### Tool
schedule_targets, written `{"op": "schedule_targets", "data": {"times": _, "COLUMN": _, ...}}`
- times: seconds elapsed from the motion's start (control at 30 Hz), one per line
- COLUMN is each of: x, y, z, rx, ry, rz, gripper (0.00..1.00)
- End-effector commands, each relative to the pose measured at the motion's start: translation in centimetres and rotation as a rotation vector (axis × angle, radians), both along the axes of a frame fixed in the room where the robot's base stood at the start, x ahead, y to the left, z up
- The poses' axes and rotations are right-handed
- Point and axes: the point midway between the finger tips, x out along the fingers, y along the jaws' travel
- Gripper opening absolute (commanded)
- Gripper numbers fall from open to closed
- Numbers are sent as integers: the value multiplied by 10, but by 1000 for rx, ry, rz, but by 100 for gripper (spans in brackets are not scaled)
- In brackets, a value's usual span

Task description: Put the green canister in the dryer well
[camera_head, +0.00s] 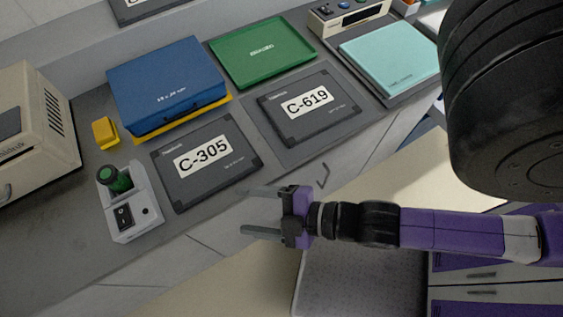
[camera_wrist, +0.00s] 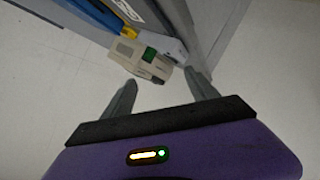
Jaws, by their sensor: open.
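The green canister (camera_head: 117,180) has a dark green top and stands upright at the back end of a small pale grey device (camera_head: 140,215) with a black rocker switch. It appears to sit in a round opening there, so its lower part is hidden. I cannot tell for certain whether this opening is the dryer well. My gripper (camera_head: 255,211) is open and empty, right of the device and apart from it, around the counter's front edge. In the wrist view, the open fingers (camera_wrist: 162,80) point toward the device, and a green patch (camera_wrist: 149,53), likely the canister, shows beyond them.
Dark covers labelled C-305 (camera_head: 220,175) and C-619 (camera_head: 325,120) lie on the counter. A blue case (camera_head: 165,75), a yellow block (camera_head: 105,131) and a green tray (camera_head: 250,65) stand behind. A beige machine (camera_head: 25,125) is at far left.

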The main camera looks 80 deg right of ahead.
Motion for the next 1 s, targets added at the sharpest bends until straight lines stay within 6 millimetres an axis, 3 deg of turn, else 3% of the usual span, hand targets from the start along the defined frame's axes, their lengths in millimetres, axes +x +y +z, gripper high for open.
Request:
{"op": "schedule_targets", "data": {"times": 0.03, "x": -16, "y": -3, "z": 9, "rx": 111, "ry": 2, "rz": -40, "gripper": 68}}
{"op": "schedule_targets", "data": {"times": 0.2, "x": -48, "y": -10, "z": 43, "rx": 462, "ry": -19, "rz": -165, "gripper": 68}}
{"op": "schedule_targets", "data": {"times": 0.4, "x": -64, "y": -16, "z": 66, "rx": 690, "ry": -40, "rz": -243, "gripper": 68}}
{"op": "schedule_targets", "data": {"times": 1.0, "x": -66, "y": -17, "z": 70, "rx": 728, "ry": -42, "rz": -255, "gripper": 68}}
